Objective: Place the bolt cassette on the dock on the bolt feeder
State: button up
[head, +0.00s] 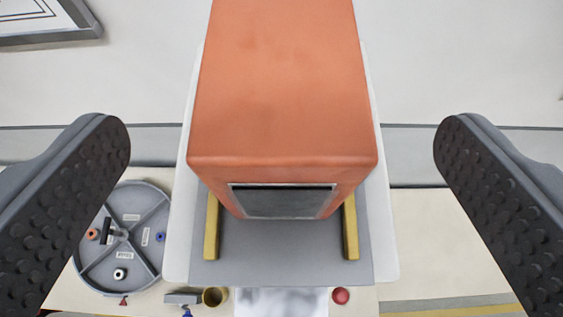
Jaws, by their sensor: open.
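An orange box with a dark framed window on its front, which I take as the bolt cassette (283,90), fills the middle of the head view. It appears upright over a grey plate, the dock (283,262), between two yellow rails (212,228). Whether its base rests fully on the plate is hidden. The plate lies on a white body, probably the bolt feeder (386,240). My gripper (283,135) is open, with one dark studded finger on each side of the cassette. A wide gap separates each finger from it, and nothing is held.
A round grey divided tray (150,208) with small coloured parts lies at the lower left. A brass-coloured cup (215,297), a red knob (341,296) and a white sheet (282,302) are at the bottom. A grey-framed panel (45,20) is at the top left.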

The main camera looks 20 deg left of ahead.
jog(key=shift+v, duration=1.95)
jog(key=w+d+m+t+h, duration=0.1)
jog(key=w+d, duration=0.4)
jog(key=d, duration=0.4)
jog(key=w+d+m+t+h, duration=0.1)
jog(key=w+d, duration=0.5)
jog(key=d, duration=0.3)
jog(key=d+f+t+h, duration=0.1)
jog(key=d+f, duration=0.2)
jog(key=d, duration=0.5)
jog(key=w+d+f+m, duration=0.1)
jog(key=d+f, duration=0.3)
jog(key=d, duration=0.4)
jog(key=shift+w+d+m+t+h, duration=0.15)
jog(key=shift+d+m+t+h, duration=0.15)
jog(key=shift+t+h, duration=0.1)
